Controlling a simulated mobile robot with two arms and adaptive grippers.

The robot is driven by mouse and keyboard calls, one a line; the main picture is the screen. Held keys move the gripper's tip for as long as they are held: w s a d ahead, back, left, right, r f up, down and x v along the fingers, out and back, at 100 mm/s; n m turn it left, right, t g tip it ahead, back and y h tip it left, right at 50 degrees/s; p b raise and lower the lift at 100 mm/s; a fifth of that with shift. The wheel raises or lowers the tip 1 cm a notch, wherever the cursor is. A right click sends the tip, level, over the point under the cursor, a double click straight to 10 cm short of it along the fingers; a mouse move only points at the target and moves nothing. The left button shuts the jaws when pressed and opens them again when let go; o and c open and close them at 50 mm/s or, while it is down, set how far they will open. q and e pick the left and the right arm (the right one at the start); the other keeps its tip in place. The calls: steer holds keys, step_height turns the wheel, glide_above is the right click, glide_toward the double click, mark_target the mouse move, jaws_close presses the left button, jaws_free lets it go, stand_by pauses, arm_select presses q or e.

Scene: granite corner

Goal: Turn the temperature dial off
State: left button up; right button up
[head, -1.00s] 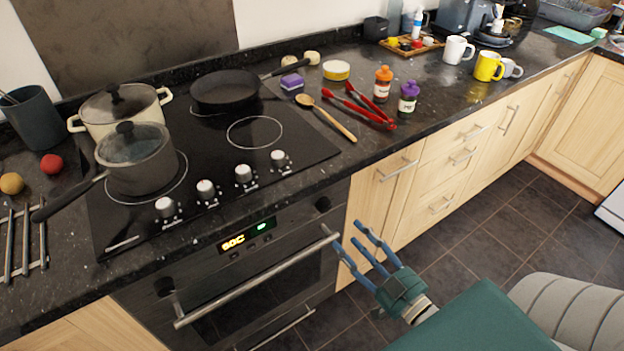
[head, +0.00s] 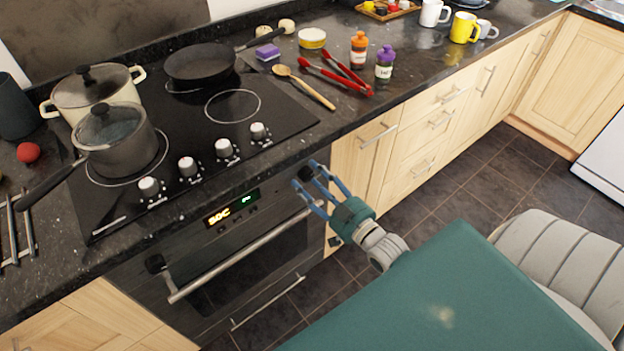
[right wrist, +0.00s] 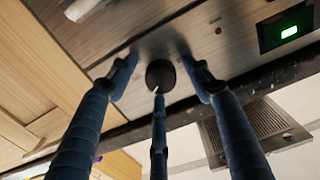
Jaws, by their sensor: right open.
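In the right wrist view the right dial (right wrist: 160,75) sits among the three spread blue fingers of my right gripper (right wrist: 158,72). The gripper is open, with fingertips around the dial; I cannot tell whether they touch it. My left gripper is not in view.
The oven door handle (head: 240,252) runs just below the dials. Above, the black hob (head: 205,130) carries a grey saucepan (head: 118,150), a cream pot (head: 85,95), a frying pan (head: 200,63) and several hob knobs. Wooden drawers stand to the right; the floor before them is clear.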

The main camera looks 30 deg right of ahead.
steer(key=c, duration=1.2)
steer(key=shift+o, duration=0.2)
steer(key=shift+n, duration=0.5)
steer(key=shift+s+f+n+p, duration=0.1)
steer(key=shift+n+p, duration=0.55)
steer(key=shift+n, duration=0.35)
steer(key=n, duration=0.2)
steer(key=shift+n+p, duration=0.3)
steer(key=shift+p, duration=0.05)
steer(key=n, duration=0.3)
steer(key=shift+f+n, duration=0.1)
steer(key=shift+n, duration=1.5)
steer(key=shift+d, duration=0.1)
